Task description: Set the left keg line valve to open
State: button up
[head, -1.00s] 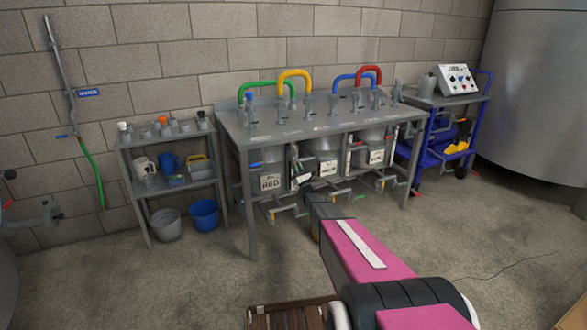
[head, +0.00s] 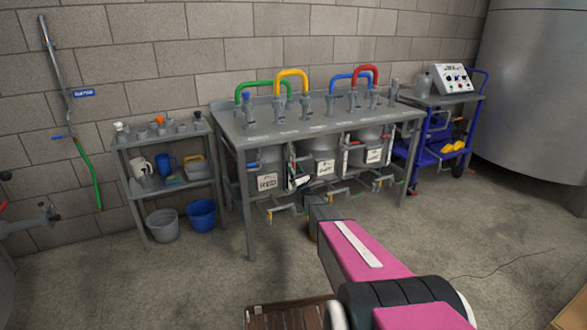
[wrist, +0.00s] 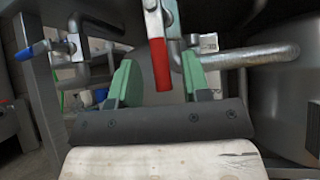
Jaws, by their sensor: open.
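The left keg (head: 267,168), labelled RED, stands under the grey bench with two more kegs beside it. In the wrist view, a red lever handle (wrist: 159,65) hangs down from a metal valve body. My gripper (wrist: 158,80) is open, with one green finger on each side of the red handle and nothing clamped. A blue lever handle (wrist: 24,52) sticks out at the left of the wrist view. In the head view my own arm hides most of the gripper, low in front of the kegs. I cannot tell which keg's line the red handle belongs to.
A curved metal pipe (wrist: 262,56) runs close to the right finger. The bench (head: 310,128) carries several taps and coloured hoses. A shelf (head: 168,186) with mugs stands at left, a blue trolley (head: 438,150) at right. Open floor lies in front.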

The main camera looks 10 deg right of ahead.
jog(key=v, duration=0.9)
jog(key=shift+f, duration=0.1)
jog(key=s+a+r+n+g+y, duration=0.3)
jog(key=s+a+n+g+y, duration=0.1)
jog(key=s+a+n+g, duration=1.55)
jog(key=s+d+f+n+g+h, duration=0.1)
jog(key=s+d+n+g+h, duration=0.2)
jog(key=s, duration=0.5)
jog(key=s+d+n+g+h, duration=0.15)
jog(key=s+n+h, duration=0.3)
jog(key=s, duration=0.45)
jog(key=s+d+r+n+h, duration=0.2)
jog(key=s+d+n+h, duration=0.2)
jog(key=s+d+h, duration=0.4)
jog(key=shift+s+r, duration=0.2)
jog(key=shift+s, duration=0.25)
